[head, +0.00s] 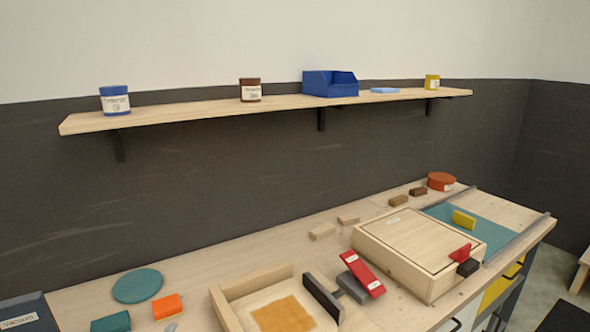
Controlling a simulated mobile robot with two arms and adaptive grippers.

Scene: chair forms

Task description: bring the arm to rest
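Neither of my arms nor grippers shows in the head view. The workbench (215,247) runs from the lower left to the right, below a dark grey wall. A pale wooden box with a flat lid (405,240) stands on its right half. An open wooden tray (228,312) with an orange-brown patch (283,315) inside sits at the bottom middle. A red labelled piece (362,273) leans over a grey piece (352,287) between tray and box. A smaller red piece (460,253) and a dark block (468,267) are at the box's right front corner.
A wall shelf (200,113) holds jars, a blue bin (330,84) and a light-blue piece. A teal disc (138,286), an orange block (167,306) and a teal block (111,322) lie at left. A yellow block (464,220) is on a teal mat at right. The bench's back left is clear.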

